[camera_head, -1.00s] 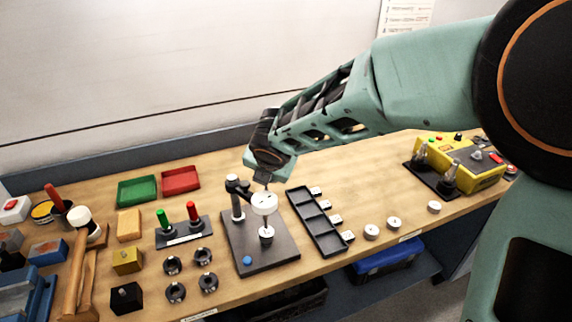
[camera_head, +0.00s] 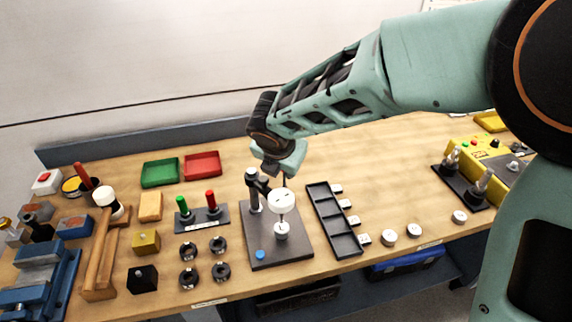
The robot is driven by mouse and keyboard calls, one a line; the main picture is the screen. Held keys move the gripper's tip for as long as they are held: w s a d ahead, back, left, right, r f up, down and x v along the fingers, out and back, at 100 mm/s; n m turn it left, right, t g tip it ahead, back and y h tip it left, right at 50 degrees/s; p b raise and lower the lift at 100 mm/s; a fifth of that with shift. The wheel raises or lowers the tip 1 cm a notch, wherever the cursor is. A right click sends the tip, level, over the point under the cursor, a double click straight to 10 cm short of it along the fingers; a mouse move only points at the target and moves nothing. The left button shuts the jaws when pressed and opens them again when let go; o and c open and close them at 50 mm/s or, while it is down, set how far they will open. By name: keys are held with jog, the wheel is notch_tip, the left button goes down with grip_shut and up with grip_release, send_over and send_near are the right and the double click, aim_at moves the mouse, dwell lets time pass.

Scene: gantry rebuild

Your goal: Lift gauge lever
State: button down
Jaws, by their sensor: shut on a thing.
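The dial gauge (camera_head: 281,201) has a round white face and hangs from a dark post (camera_head: 254,192) on a dark base plate (camera_head: 292,251). A small white round part (camera_head: 281,231) stands under the dial, and a blue knob (camera_head: 260,255) sits at the plate's front left. My gripper (camera_head: 285,180) points down just above and behind the dial. It is shut on the gauge lever at the top of the dial. The lever is very small here and mostly hidden by the fingers. I cannot tell how far it is raised.
A black compartment tray (camera_head: 334,222) stands close on the right, with several white round parts beyond it. A stand with a green and a red handle (camera_head: 203,218) and several black rings (camera_head: 188,252) lie on the left. A yellow box (camera_head: 487,160) is far right.

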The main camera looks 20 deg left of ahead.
jog(key=shift+s+f, duration=0.15)
jog(key=shift+f, duration=0.05)
jog(key=c, duration=1.9)
grip_release()
jog(key=shift+a, duration=0.1)
jog(key=shift+r, duration=0.15)
jog(key=shift+r, duration=0.2)
jog(key=shift+v, duration=3.5)
